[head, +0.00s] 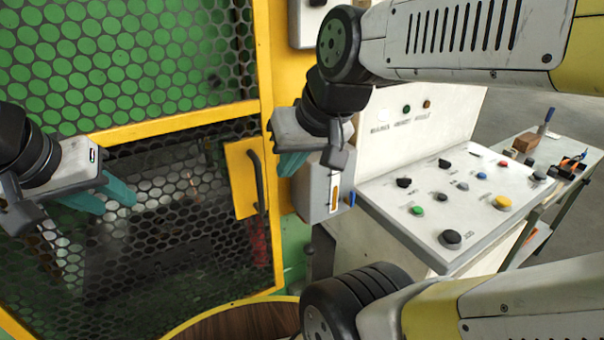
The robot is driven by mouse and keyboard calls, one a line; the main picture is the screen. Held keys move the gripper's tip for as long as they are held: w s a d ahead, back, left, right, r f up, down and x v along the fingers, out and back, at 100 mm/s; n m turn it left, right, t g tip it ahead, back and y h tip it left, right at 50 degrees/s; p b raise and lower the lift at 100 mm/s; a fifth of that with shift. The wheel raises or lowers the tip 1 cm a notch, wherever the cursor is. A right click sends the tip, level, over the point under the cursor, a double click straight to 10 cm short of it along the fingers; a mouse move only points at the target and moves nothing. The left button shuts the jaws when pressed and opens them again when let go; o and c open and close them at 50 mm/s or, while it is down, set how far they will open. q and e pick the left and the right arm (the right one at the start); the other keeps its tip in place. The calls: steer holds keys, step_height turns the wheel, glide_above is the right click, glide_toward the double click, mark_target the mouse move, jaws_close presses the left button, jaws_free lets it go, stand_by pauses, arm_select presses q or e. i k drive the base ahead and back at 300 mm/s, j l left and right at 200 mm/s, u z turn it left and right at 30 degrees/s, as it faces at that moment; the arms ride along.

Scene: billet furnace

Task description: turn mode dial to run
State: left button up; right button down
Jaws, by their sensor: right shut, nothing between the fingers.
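The white sloping control panel (440,205) stands right of centre. It carries several black knobs, among them one near its front edge (451,237), one at its left (404,182) and one toward the back (444,163). The labels are too small to read, so I cannot tell which is the mode dial or where it points. My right gripper (288,163) is shut and empty, left of the panel and in front of the yellow door frame. My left gripper (108,197) is at far left before the mesh door, its teal fingers apart and nothing between them.
The mesh door (150,230) has a yellow plate with a dark handle (257,180). A grey box (313,190) sits beside the frame, just below my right gripper. A side table (560,150) with small items stands at the right. My arm links cross above and below the panel.

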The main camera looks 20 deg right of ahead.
mark_target(403, 182)
steer(key=z, duration=2)
